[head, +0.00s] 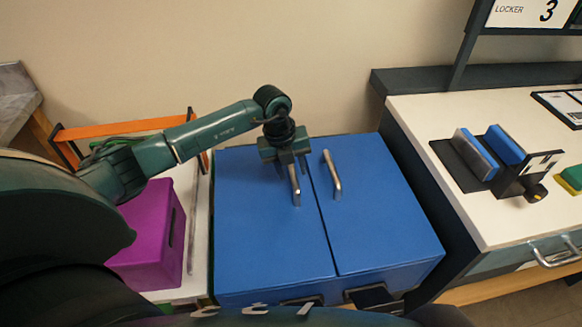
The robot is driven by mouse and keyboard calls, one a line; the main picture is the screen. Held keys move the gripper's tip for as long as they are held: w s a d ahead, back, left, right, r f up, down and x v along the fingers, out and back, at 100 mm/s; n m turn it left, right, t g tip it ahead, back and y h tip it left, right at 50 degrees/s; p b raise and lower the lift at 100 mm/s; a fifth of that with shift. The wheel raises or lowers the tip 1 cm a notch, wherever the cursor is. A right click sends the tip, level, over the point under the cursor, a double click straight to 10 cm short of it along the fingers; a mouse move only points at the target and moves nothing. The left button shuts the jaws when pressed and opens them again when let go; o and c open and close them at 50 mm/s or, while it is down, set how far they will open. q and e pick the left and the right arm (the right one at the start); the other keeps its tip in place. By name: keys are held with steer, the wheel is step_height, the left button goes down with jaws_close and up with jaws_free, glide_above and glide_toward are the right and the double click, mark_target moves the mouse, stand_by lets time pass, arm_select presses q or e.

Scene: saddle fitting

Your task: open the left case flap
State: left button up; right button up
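The blue case (394,270) stands in the middle of the head view, with two flaps side by side on top. The left flap (260,240) and the right flap (375,215) both lie flat, a dark seam between them. The left flap's metal handle (296,190) is near the seam; its far end is hidden by my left gripper. My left gripper (290,170) points down at the far end of this handle. Whether its fingers are around the handle or just above it cannot be told. The right flap's handle (332,175) is free. My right gripper is not in view.
A purple bin (150,230) stands left of the case, near an orange-railed rack (120,127). On the right, a white-topped bench (425,115) carries a black fixture with blue and grey blocks (490,155). A wall is close behind the case.

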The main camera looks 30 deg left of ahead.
arm_select(q)
steer(key=shift+c, duration=0.5)
jaws_close()
